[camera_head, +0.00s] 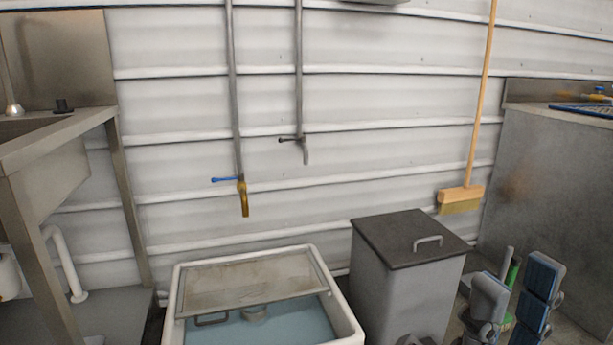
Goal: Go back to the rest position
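My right gripper (517,277) is at the lower right, with its two blue-grey padded fingers pointing up and spread apart. No object shows gripped between them. A green item with a grey upright handle (509,258) shows in the gap and seems to stand behind the fingers. The grey hopper (400,297) stands left of this gripper, with its dark lid (415,238) and bar handle closed on top. The gripper appears apart from it.
A white tub (345,310) with bluish water and a partial cover stands left of the hopper. A steel sink table (60,135) is at the left and a steel counter (550,180) at the right. A broom (461,195) and two pipes hang on the wall.

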